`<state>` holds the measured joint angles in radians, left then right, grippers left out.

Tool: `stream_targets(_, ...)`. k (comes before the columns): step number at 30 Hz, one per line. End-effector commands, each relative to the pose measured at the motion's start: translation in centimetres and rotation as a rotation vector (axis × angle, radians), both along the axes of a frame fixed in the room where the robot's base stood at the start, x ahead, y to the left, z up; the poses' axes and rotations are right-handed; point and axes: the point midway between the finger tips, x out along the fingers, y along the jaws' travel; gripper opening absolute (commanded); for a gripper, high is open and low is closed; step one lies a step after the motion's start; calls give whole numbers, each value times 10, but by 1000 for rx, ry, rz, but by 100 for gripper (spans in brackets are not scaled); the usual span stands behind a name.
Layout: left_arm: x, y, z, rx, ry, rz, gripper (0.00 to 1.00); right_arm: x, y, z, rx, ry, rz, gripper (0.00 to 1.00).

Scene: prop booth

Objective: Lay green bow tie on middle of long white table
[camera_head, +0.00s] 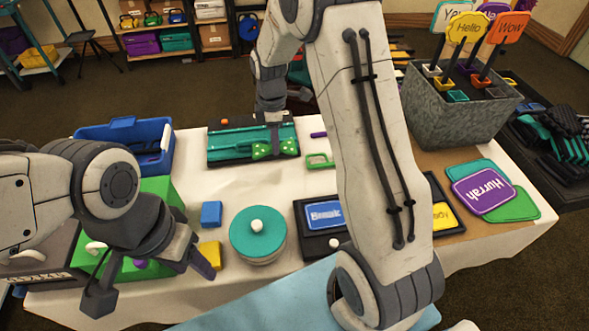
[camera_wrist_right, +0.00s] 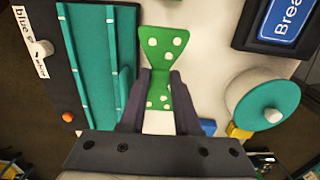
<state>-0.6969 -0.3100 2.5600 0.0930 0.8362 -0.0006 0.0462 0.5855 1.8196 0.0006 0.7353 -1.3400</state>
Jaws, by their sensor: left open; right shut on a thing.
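The green bow tie (camera_head: 275,150) with white dots is in my right gripper (camera_head: 272,121). My left gripper (camera_head: 152,284) is open and empty at the near left, in front of a green box.
The teal-railed board (camera_head: 225,143) and a blue bin (camera_head: 95,132) stand at the back left. A grey sign box (camera_head: 440,110) stands right.

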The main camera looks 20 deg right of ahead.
Motion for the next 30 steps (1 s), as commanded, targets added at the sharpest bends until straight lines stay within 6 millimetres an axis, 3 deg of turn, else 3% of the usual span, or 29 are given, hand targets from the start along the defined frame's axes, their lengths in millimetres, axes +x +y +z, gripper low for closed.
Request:
stream_targets(6,0,0,0,0,0,0,50,-1,0,-39,0,5,-1,0)
stream_targets(11,0,0,0,0,0,0,50,-1,0,-50,0,3,-2,0)
stream_targets(18,0,0,0,0,0,0,50,-2,0,-81,0,5,-2,0)
stream_targets(29,0,0,-2,0,0,0,50,-1,0,-86,0,1,-3,0)
stream_targets(30,0,0,-2,0,0,0,50,0,0,-86,0,1,-3,39)
